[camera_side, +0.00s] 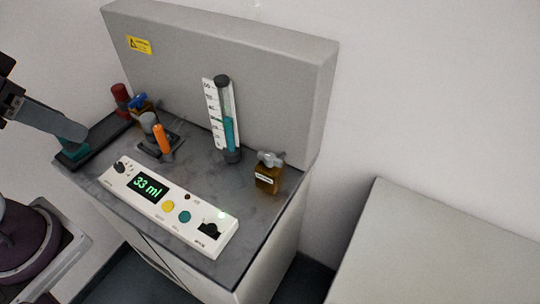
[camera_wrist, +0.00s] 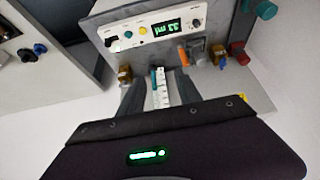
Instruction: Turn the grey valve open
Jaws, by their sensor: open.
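The grey valve (camera_side: 270,158) is a grey handle on top of a small brown block (camera_side: 267,178) with a white label, at the right end of the counter. The brown block also shows in the wrist view (camera_wrist: 125,76), left of my fingers. My gripper (camera_wrist: 160,84) is open, with its two dark fingers apart and the white scale and tube seen between them. In the side view my gripper (camera_side: 78,129) is at the far left, well away from the grey valve. Only part of it shows there.
A tube with teal liquid (camera_side: 228,125) stands left of the grey valve. A white panel reading 33 ml (camera_side: 165,200) lies in front. A blue valve (camera_side: 137,101), a red knob (camera_side: 121,92) and an orange piece (camera_side: 161,138) stand on the left. A grey backboard (camera_side: 230,55) rises behind.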

